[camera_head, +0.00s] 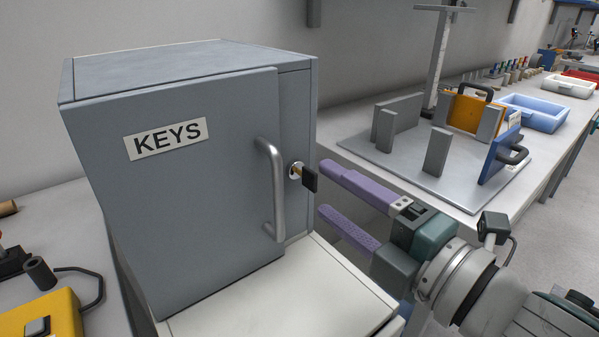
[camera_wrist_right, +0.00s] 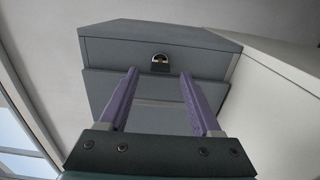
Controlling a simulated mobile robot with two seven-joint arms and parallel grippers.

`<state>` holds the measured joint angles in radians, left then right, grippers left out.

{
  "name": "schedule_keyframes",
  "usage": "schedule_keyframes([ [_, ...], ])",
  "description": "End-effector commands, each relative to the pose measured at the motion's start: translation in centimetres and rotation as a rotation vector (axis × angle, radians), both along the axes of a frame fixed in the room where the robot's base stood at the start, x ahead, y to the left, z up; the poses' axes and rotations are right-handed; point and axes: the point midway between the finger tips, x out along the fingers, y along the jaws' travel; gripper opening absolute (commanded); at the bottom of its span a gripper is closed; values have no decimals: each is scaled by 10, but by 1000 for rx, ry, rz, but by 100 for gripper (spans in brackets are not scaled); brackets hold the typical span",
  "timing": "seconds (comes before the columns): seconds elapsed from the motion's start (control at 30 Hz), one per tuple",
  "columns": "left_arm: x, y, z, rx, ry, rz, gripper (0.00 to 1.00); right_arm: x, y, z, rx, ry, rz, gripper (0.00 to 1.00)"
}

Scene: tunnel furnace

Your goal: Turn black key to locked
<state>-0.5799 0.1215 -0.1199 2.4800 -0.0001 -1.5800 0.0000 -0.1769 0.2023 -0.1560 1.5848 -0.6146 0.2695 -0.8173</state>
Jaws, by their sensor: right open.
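The black key (camera_head: 310,180) sits in a brass-coloured lock (camera_head: 296,170) on the right part of the front of a grey key cabinet (camera_head: 190,220) labelled KEYS. The cabinet door looks shut. A grey bar handle (camera_head: 273,190) stands left of the lock. My right gripper (camera_head: 320,188) has two purple fingers, open and empty, pointing at the cabinet just right of the key. I cannot tell whether a finger touches the key. In the right wrist view the lock and key (camera_wrist_right: 160,63) show ahead, beyond and between the fingertips (camera_wrist_right: 160,73). My left gripper is not in view.
The cabinet stands on a white surface (camera_head: 300,300). A yellow device (camera_head: 45,315) with a black cable lies at the lower left. At the right, a bench holds a metal plate with upright blocks (camera_head: 437,152), an orange part (camera_head: 465,112), a blue panel (camera_head: 497,155) and a blue tray (camera_head: 535,112).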

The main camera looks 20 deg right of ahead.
Motion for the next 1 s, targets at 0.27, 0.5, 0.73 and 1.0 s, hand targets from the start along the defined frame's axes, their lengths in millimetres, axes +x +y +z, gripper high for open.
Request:
schedule_keyframes([
  [0.27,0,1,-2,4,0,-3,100,-49,-17,-1,-2,2,0,65],
  [0.5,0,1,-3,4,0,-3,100,-67,-24,0,-1,0,1,65],
  [0.73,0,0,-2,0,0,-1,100,-67,-24,0,-1,0,0,65],
  [1.0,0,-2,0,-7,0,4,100,-66,-26,2,11,12,-15,65],
])
